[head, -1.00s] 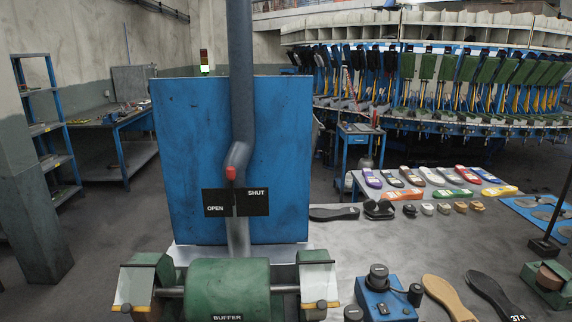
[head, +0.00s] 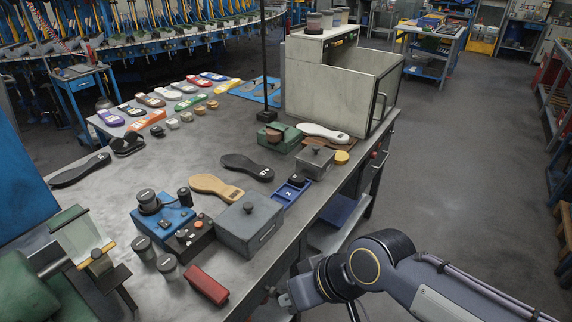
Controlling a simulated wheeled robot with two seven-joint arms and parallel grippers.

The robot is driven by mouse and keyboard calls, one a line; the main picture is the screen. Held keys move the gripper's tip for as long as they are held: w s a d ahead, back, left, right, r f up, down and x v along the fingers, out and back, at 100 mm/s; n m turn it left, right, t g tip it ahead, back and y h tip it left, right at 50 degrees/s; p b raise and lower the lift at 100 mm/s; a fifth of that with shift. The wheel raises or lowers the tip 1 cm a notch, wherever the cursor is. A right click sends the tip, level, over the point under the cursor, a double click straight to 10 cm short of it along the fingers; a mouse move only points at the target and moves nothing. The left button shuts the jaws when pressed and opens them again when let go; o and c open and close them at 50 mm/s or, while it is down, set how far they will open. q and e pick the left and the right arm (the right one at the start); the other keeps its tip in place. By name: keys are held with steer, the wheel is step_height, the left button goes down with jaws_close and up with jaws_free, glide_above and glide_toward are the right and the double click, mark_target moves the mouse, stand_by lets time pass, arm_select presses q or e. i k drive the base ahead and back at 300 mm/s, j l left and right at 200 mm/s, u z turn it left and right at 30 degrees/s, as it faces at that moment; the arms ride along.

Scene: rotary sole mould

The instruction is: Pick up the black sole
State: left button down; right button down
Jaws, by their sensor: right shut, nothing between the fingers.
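A black sole (head: 246,167) with a pale mark at its heel lies flat near the middle of the bench, just beyond a tan sole (head: 215,187). Another black sole (head: 80,171) lies at the bench's left edge, beside a black sandal (head: 128,145). My right gripper (head: 286,298) is low in the head view, at the bench's front edge. It is shut and empty, well apart from both black soles. My left gripper is not in view.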

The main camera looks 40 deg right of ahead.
mark_target(238, 162)
steer(key=k+z, duration=0.2)
steer(key=z, duration=0.65)
steer(key=i+l+u, duration=0.1)
steer(key=u, duration=0.35)
steer(key=l+u, duration=0.15)
steer(key=u, duration=0.25)
steer(key=i+l+u, duration=0.1)
steer(key=u, duration=0.35)
steer(key=l+u, duration=0.2)
steer(key=u, duration=0.25)
steer(key=l+u, duration=0.15)
steer(key=l, duration=0.3)
steer(key=k+l+u, duration=0.2)
steer(key=l, duration=0.25)
steer(key=l+u, duration=0.15)
steer(key=l, duration=0.35)
steer(key=l+u, duration=0.2)
steer(key=l, duration=0.25)
steer(key=k+l, duration=0.1)
steer(key=l, duration=0.15)
steer(key=k+l, duration=0.1)
steer(key=l, duration=0.1)
